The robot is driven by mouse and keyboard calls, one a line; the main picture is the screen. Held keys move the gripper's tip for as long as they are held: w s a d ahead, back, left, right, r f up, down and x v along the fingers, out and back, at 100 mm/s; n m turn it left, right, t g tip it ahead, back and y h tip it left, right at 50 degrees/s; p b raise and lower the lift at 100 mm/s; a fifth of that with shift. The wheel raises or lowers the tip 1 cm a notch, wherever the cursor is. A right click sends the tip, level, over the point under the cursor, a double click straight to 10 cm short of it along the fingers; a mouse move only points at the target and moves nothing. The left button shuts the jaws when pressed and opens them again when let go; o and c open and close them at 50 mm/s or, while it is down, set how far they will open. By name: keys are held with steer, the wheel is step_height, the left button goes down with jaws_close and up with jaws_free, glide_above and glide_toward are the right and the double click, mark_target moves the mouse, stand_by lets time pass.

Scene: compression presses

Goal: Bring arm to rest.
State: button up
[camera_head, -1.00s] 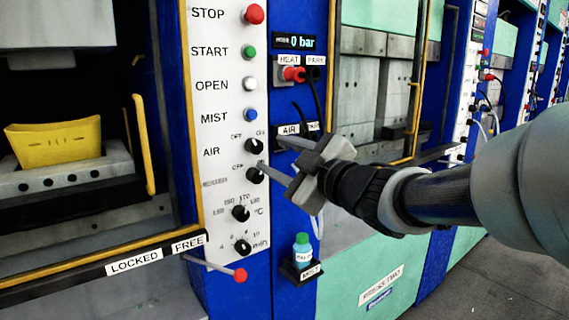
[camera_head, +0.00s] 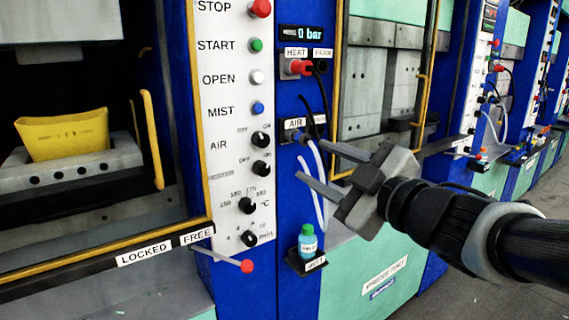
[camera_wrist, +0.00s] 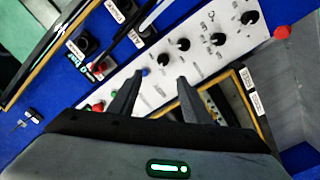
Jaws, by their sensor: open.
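My gripper (camera_head: 322,167) is open and empty in the head view. It hangs in front of the blue post, to the right of the white control panel (camera_head: 237,120), and its fingers point left toward the panel. My arm reaches in from the right. In the wrist view the two fingers of my gripper (camera_wrist: 155,85) stand apart, with the white panel and its black knobs beyond them. Nothing is between the fingers.
A press at left holds a yellow piece (camera_head: 65,135) behind an open front. A lever with a red knob (camera_head: 247,266) sticks out below the panel. A small green-capped bottle (camera_head: 307,243) stands in a holder. A red plug (camera_head: 300,68) sits at HEAT. More presses line the right.

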steer(key=d+f+m+h, duration=0.2)
steer(key=d+m+h, duration=0.6)
steer(key=d, duration=0.1)
steer(key=s+d+f+m+g+h, duration=0.3)
steer(key=s+f+m, duration=0.1)
steer(key=f, duration=0.2)
steer(key=s+a+f+m+g, duration=0.1)
steer(key=s+a+f+g, duration=0.15)
steer(key=s, duration=0.25)
steer(key=s+a+f+m+g+y, duration=0.1)
steer(key=s+f+g, duration=0.1)
steer(key=s+f, duration=0.15)
steer(key=s+a+f+m+g, duration=0.1)
steer(key=s+a+f+g, duration=0.15)
steer(key=s, duration=0.35)
step_height(320, 180, up, 19)
steer(key=p, duration=1.9)
steer(key=shift+w+d+r+p, duration=0.2)
steer(key=shift+w+d+p, duration=0.1)
steer(key=shift+w+d, duration=0.15)
